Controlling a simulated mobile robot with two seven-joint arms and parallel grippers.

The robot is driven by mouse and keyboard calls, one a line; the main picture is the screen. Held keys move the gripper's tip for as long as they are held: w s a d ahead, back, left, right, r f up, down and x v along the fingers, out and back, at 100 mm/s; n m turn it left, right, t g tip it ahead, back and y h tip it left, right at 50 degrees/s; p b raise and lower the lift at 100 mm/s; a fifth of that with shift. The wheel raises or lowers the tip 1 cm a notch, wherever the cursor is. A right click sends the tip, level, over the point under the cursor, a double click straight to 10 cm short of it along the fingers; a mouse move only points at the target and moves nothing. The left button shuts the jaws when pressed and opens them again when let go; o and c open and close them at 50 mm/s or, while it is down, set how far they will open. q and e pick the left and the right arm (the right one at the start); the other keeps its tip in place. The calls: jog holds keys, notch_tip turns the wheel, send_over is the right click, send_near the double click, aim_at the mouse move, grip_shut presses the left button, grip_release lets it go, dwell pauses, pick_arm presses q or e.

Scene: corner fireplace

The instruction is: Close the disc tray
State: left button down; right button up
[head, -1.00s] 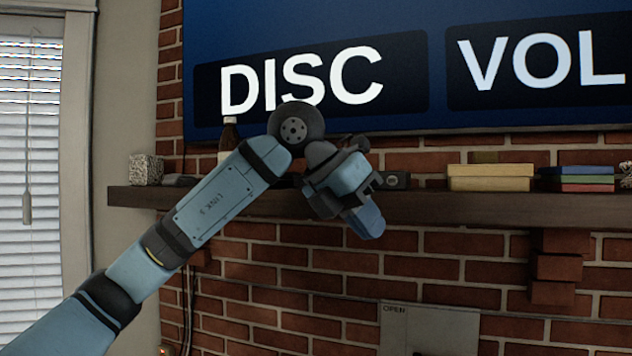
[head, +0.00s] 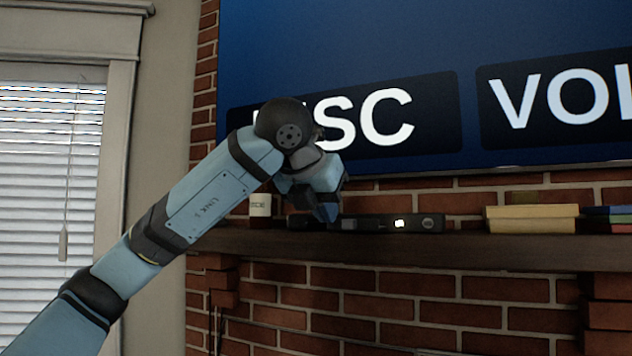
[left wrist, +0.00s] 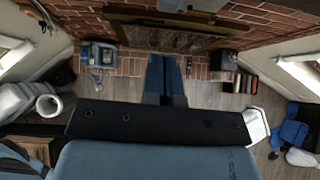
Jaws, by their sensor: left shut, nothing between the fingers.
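A low black disc player (head: 415,224) with a small lit white display and a round knob sits on the dark mantel shelf (head: 460,250). My left gripper (head: 328,212) is in front of the left part of the player, pointing down. Its fingers (left wrist: 164,75) are together and empty in the left wrist view. The disc tray cannot be made out clearly; the gripper hides part of the player's front. Whether the fingers touch the player cannot be told. My right gripper is not in view.
Yellow boxes (head: 532,218) and a stack of coloured cases (head: 610,216) stand right of the player. A white-labelled item (head: 260,207) stands left of the gripper. A large screen (head: 350,60) hangs above, brick (head: 400,310) lies below.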

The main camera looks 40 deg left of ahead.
aim_at(346, 226)
pick_arm(q)
jog(key=w, duration=0.1)
jog(key=w+p, duration=0.1)
jog(key=w, duration=0.1)
jog(key=w+f, duration=0.1)
jog(key=w, duration=0.1)
jog(key=shift+w+a+p, duration=0.1)
jog(key=shift+a+p, duration=0.25)
jog(key=shift+w, duration=0.1)
jog(key=shift+w+a, duration=0.1)
jog(key=w, duration=0.3)
jog(key=w+a, duration=0.1)
jog(key=w, duration=0.1)
jog(key=w+a+p, duration=0.1)
jog(key=w, duration=0.2)
jog(key=shift+w, duration=0.3)
jog(key=shift+s, duration=0.1)
jog(key=shift+f, duration=0.1)
